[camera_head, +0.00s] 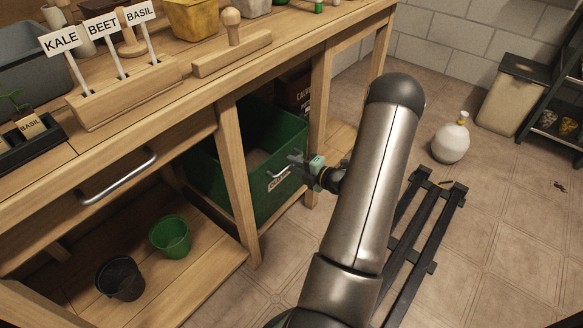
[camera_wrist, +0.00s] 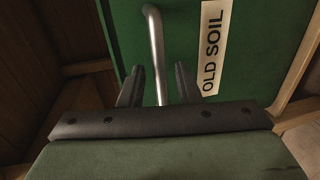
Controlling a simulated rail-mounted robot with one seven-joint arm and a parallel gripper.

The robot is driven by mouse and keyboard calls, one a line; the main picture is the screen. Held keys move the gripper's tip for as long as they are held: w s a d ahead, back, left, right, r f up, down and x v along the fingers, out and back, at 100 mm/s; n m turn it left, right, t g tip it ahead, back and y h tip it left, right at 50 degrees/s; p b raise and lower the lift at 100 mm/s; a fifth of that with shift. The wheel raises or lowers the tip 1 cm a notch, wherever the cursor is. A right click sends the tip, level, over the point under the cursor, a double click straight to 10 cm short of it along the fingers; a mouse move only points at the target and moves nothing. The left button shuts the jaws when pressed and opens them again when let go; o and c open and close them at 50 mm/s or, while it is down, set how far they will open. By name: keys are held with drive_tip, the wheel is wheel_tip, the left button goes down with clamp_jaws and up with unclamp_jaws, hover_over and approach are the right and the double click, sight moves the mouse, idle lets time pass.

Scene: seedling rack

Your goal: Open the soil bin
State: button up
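The soil bin is a green box (camera_head: 232,178) in the bay under the wooden bench, between two legs, with its inside partly visible from above. Its front carries a white label reading OLD SOIL (camera_wrist: 213,45) and a bare metal bar handle (camera_wrist: 156,45). My gripper (camera_head: 292,165) is at the bin's front. In the wrist view its two dark fingers (camera_wrist: 159,88) are apart, one on each side of the handle bar, with a visible gap to it. My arm hides part of the floor in front of the bench.
A bench drawer with a metal handle (camera_head: 120,178) is at the left. A green pot (camera_head: 170,236) and a black pot (camera_head: 121,278) stand on the lower shelf. A dark slatted frame (camera_head: 418,240) and a white bottle (camera_head: 451,143) are on the floor at the right.

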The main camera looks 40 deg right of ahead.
drive_tip(key=shift+x, duration=0.9)
clamp_jaws()
drive_tip(key=shift+s, duration=0.1)
drive_tip(key=f+p+v, duration=0.3)
drive_tip(key=p+v, duration=0.1)
drive_tip(key=v, duration=1.1)
drive_tip(key=s+f+p+v, duration=0.1)
drive_tip(key=f+p+v, duration=0.2)
drive_tip(key=v, duration=1.3)
drive_tip(key=shift+s+f+p, duration=0.25)
drive_tip(key=shift+p, duration=0.3)
unclamp_jaws()
drive_tip(key=shift+d, duration=0.1)
